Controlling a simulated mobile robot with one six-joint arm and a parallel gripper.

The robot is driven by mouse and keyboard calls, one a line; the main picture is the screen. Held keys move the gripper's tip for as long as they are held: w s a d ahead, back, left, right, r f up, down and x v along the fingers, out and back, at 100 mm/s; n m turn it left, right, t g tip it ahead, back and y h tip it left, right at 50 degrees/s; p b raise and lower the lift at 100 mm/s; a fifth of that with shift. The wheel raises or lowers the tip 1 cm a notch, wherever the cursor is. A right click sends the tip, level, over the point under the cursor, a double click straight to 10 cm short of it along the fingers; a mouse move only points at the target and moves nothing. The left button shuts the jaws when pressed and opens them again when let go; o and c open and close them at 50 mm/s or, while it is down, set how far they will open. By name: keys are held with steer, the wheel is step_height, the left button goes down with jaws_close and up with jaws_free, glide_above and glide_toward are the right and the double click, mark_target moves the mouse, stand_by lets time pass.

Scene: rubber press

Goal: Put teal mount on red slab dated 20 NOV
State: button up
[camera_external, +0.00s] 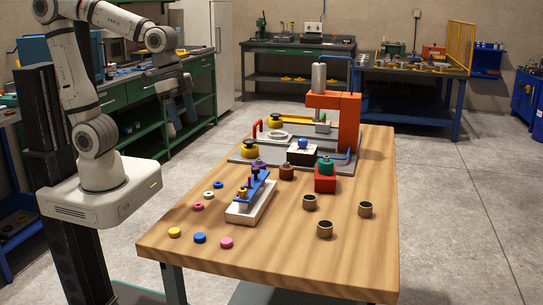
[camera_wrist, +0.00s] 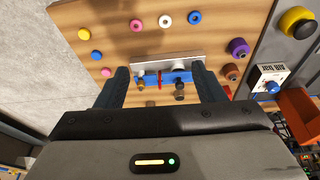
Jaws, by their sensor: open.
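A teal mount (camera_external: 326,165) stands upright on a red block (camera_external: 325,183) at the right front of the press base in the external view. No date is legible on that block, and no other red slab is clear. In the wrist view an orange-red shape (camera_wrist: 297,106) shows at the right edge; I cannot tell whether it is the block or the press, and I cannot make out the teal mount. My gripper (camera_external: 180,126) is open and empty, in the air left of the table, far from the mount. Its fingers (camera_wrist: 163,75) show apart in the wrist view.
An orange press (camera_external: 349,125) stands at the table's back. A black-and-white block (camera_external: 301,154) carries a blue mount; purple and brown mounts stand nearby. A blue clamp fixture (camera_external: 249,195) is mid-table. Coloured discs (camera_external: 199,238) lie left, several brown cups (camera_external: 324,230) right.

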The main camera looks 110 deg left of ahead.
steer(key=s+d+f, duration=0.1)
steer(key=s+f, duration=0.1)
steer(key=s, duration=0.5)
steer(key=shift+f+n, duration=0.3)
steer(key=shift+f, duration=0.05)
